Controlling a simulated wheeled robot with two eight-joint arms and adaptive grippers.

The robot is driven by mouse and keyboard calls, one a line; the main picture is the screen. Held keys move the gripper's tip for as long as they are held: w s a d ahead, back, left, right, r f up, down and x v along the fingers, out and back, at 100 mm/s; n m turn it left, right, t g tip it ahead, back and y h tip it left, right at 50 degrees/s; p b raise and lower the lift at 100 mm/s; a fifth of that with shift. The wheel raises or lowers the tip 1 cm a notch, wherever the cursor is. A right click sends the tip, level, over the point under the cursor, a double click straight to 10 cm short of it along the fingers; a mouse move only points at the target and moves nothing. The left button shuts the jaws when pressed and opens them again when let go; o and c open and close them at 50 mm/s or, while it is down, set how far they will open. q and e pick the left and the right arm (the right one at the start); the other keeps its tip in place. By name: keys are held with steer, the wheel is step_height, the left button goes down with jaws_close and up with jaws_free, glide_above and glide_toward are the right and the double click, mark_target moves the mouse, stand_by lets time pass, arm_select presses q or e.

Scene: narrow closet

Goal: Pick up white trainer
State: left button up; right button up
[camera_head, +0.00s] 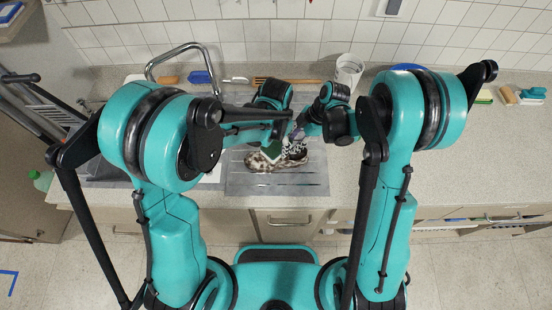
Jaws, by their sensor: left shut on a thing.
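A shoe-like thing, taken as the white trainer (264,161), is on the ribbed grey drainboard of the counter in the middle. It looks mottled white and brown, with a green patch and a black-and-white patterned part at its right end. My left gripper (284,130) is at its upper edge, shut on it; the fingers are largely hidden by my arm. My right gripper (297,132) is close beside the left one, just above the patterned part. Its fingers are too small and overlapped to tell open from shut.
A curved metal tap (182,52) stands at the back left. A wooden utensil (286,82), a white cup (348,71) and a blue-handled brush (201,77) lie or stand along the tiled wall. Sponges (532,94) are at the far right. The right counter is mostly clear.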

steer(key=x, duration=0.4)
steer(key=shift+s+d+f, duration=0.1)
steer(key=shift+s+f, duration=0.05)
jaws_close()
arm_select(q)
steer(key=shift+c, duration=1)
steer(key=shift+s, duration=0.1)
steer(key=c, duration=0.3)
arm_select(e)
steer(key=shift+r, duration=0.6)
steer(key=shift+d+r, duration=0.25)
steer(key=shift+d, duration=0.05)
arm_select(q)
steer(key=shift+c, duration=0.2)
arm_select(e)
steer(key=w+d, duration=0.1)
steer(key=d, duration=0.9)
steer(key=w+d, duration=0.1)
steer(key=d, duration=1)
steer(key=w+d, duration=0.1)
steer(key=d, duration=0.9)
steer(key=shift+d, duration=0.2)
